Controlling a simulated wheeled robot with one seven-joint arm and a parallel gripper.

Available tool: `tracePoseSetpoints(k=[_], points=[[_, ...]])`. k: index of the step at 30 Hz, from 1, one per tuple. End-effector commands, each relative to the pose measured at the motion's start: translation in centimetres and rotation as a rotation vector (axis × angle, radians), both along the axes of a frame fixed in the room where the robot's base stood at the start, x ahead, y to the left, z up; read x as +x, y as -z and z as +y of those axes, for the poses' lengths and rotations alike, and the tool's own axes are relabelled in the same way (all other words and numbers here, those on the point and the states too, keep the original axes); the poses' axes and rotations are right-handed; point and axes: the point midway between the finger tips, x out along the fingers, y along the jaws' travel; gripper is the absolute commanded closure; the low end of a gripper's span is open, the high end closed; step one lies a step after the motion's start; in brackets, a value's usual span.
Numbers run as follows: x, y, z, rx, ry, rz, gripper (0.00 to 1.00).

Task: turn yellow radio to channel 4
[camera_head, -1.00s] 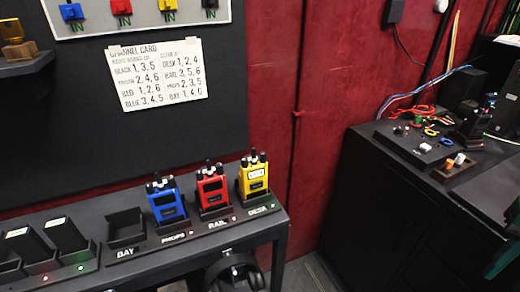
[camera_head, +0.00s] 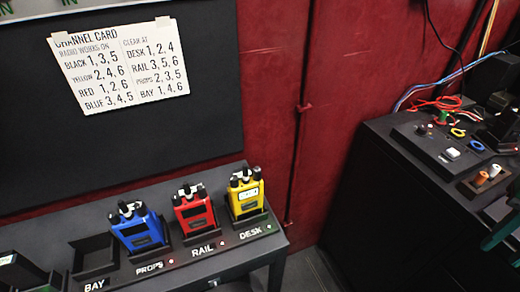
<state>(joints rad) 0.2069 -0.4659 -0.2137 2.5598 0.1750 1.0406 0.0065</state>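The yellow radio (camera_head: 246,194) stands upright in the dock labelled DESK, at the right end of the shelf. Dark knobs and a stub antenna show on its top, and a pale label is on its front. The channel its knob is set to is too small to read. The channel card (camera_head: 120,66) on the dark board lists YELLOW as 2, 4, 6 and DESK as 1, 2, 4.
The red radio (camera_head: 194,212) is in the RAIL dock and the blue radio (camera_head: 140,231) in the PROPS dock. The BAY dock (camera_head: 94,257) is empty. A black cabinet (camera_head: 400,200) with cables and a control box stands at right, past a floor gap.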

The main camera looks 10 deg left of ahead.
Motion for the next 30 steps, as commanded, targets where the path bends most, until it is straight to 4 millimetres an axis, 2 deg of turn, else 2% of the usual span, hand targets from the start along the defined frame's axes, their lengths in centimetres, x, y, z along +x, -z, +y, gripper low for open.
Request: tracePoseSetpoints(k=[8,11,14,17,23,27,30], points=[[0.0,0.0,0.0,0.000,0.000,0.000,0.69],[-0.8,-0.8,0.2,0.000,-0.028,-0.016,0.69],[0.7,-1.6,0.9,0.002,-0.118,-0.016,0.69],[3.4,-3.0,2.5,0.004,-0.283,-0.018,0.69],[9.2,-6.6,8.6,0.013,-0.720,-0.022,0.69],[12.1,-9.0,14.2,0.020,-1.031,-0.022,0.69],[13.5,-10.7,18.7,0.023,-1.253,-0.022,0.69]])
